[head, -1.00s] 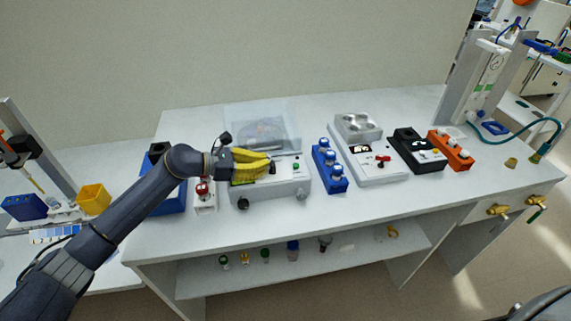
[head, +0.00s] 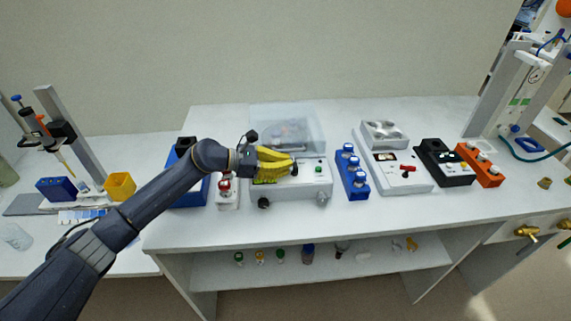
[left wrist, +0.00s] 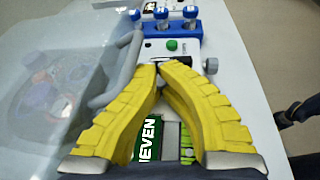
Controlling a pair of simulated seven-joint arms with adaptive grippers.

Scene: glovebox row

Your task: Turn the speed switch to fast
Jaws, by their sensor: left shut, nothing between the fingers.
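My left gripper (head: 294,166) has yellow ribbed fingers and is above the front panel of a white machine (head: 306,190) with a clear raised lid (head: 287,126). In the left wrist view its fingertips (left wrist: 168,68) meet with nothing between them. A green button (left wrist: 172,45) and a grey knob (left wrist: 211,65) show just beyond the fingertips. No speed marking is legible. My right gripper is out of view.
A blue rack (head: 352,188) with white-capped tubes stands right of the machine. Beyond it are a white device with a red lever (head: 408,168), a black block (head: 458,178) and an orange rack (head: 489,178). A red-topped item (head: 225,185) stands close on the left.

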